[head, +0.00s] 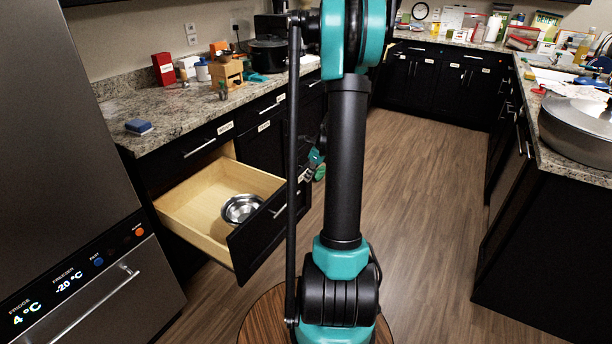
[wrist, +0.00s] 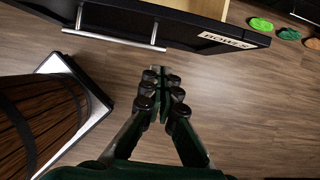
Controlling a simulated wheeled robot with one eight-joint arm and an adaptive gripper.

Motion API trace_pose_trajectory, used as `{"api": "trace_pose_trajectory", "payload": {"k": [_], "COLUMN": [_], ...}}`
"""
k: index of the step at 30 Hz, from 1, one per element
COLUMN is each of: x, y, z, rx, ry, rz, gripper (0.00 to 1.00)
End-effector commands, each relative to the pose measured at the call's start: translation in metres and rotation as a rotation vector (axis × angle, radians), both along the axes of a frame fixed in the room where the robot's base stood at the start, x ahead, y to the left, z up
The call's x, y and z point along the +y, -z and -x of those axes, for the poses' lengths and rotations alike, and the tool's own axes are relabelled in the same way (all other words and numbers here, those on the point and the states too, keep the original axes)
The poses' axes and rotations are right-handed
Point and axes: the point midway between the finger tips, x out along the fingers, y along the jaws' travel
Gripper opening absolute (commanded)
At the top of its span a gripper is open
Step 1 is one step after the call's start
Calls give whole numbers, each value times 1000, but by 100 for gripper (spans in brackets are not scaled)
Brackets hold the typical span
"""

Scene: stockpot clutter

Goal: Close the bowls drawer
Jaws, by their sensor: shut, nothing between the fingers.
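The bowls drawer (head: 203,200) is pulled well out of the left counter in the head view, with a pale wooden inside and a black front. A shiny metal bowl (head: 241,208) sits in it near the front. In the wrist view the drawer's black front (wrist: 190,30) runs along the top, with its silver bar handle (wrist: 115,40) and a label reading BOWLS (wrist: 226,39). My gripper (wrist: 160,78) is shut and empty, over the floor outside the drawer front, apart from the handle. In the head view my arm hides part of the area beside the drawer.
A grey fridge (head: 70,130) stands left of the drawer. The left counter (head: 180,115) holds a blue sponge (head: 139,127) and a black pot (head: 268,54). A right counter (head: 575,170) bounds the open wooden floor (head: 430,180). Small green items (wrist: 261,24) show at the wrist view's top right.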

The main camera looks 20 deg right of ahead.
Motion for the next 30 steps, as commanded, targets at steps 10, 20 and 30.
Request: {"api": "trace_pose_trajectory", "payload": {"k": [10,20,30], "x": [13,35,42], "y": [54,69,69], "z": [-18,-45,-53], "rx": [-1,-1,-1], "ry": [-3,-4,-2], "rz": [1,1,2], "gripper": [0,0,0]}}
